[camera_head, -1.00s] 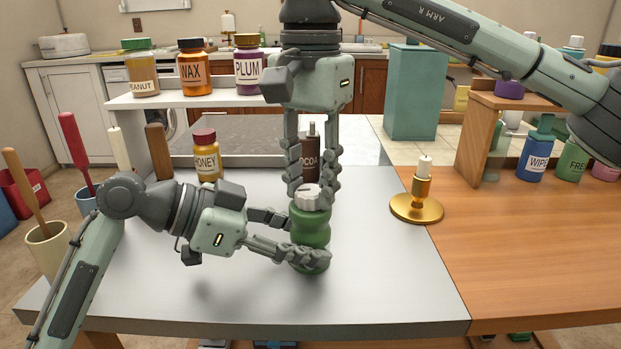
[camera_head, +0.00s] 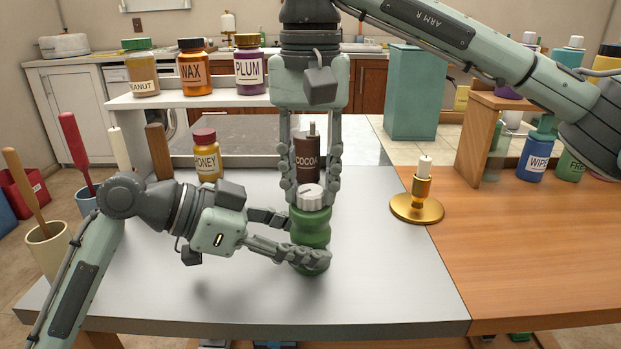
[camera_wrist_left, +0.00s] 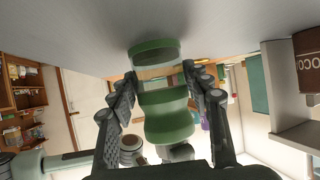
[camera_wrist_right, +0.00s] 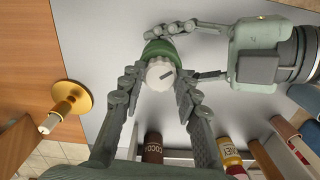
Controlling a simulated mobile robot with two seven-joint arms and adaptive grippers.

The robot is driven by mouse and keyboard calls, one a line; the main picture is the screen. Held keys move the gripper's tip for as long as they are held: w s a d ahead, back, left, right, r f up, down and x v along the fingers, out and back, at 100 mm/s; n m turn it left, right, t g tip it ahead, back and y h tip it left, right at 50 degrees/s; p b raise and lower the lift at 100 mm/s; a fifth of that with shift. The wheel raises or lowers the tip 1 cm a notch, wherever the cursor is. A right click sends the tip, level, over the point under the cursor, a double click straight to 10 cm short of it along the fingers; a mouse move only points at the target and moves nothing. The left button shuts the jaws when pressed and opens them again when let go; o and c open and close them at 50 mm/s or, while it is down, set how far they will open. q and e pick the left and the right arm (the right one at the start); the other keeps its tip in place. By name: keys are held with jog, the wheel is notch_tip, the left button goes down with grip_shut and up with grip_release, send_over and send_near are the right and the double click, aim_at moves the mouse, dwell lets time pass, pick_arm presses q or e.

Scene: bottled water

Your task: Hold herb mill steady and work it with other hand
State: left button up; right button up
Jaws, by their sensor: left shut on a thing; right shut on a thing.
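The herb mill (camera_head: 312,228) stands upright on the grey table, with a green body and a ribbed white knob (camera_head: 312,196) on top. My left gripper (camera_head: 300,240) is shut on the green body from the left. The left wrist view shows the mill body (camera_wrist_left: 165,115) between its fingers (camera_wrist_left: 158,82). My right gripper (camera_head: 310,195) comes down from above and is shut on the white knob. In the right wrist view the knob (camera_wrist_right: 160,74), with a dark line on its top, sits between the right fingertips (camera_wrist_right: 160,80); the green body shows behind it.
A brown cocoa bottle (camera_head: 306,155) stands close behind the mill. A honey jar (camera_head: 207,160) is behind left. A brass candlestick (camera_head: 417,205) stands to the right. A pot with a wooden handle (camera_head: 48,245) is at the left. The table front is clear.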

aim_at(310, 190)
jog(key=o, duration=1.2)
jog(key=shift+c, duration=0.2)
notch_tip(310, 190, up, 12)
